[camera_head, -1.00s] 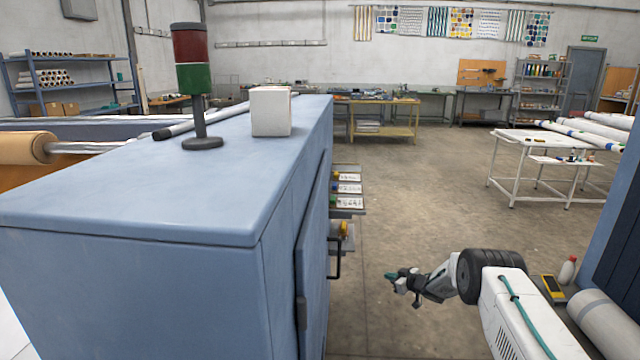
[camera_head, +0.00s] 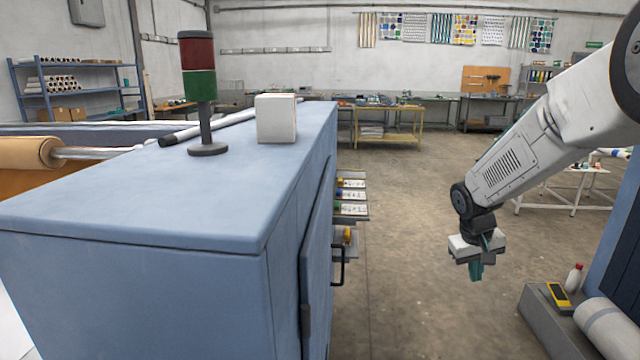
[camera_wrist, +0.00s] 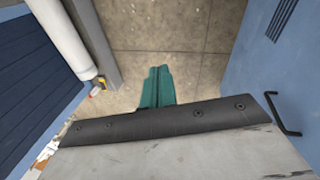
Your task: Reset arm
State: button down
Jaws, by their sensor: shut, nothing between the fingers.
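My gripper (camera_head: 476,269) hangs from my raised arm on the right of the head view, pointing down over the open floor. Its teal fingers are together with nothing between them. In the wrist view the closed teal fingertips (camera_wrist: 158,72) point at bare concrete floor. The gripper is apart from the blue machine cabinet (camera_head: 170,200) on its left and touches nothing.
A black door handle (camera_head: 340,265) and control panels (camera_head: 350,200) stick out from the cabinet's right side. The aisle floor (camera_head: 420,200) is clear.

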jog(key=s+a+r+y, duration=0.1)
jog(key=s+a+r, duration=0.2)
jog(key=s, duration=0.8)
jog(key=s+a+r+y, duration=0.1)
jog(key=s+a+r, duration=0.2)
jog(key=s, duration=0.9)
jog(key=s+a+r, duration=0.3)
jog(key=s+r, duration=0.4)
jog(key=s, duration=0.4)
jog(key=shift+s+a+m+y, duration=0.3)
jog(key=shift+s+a+y, duration=0.05)
jog(key=shift+a+y, duration=0.05)
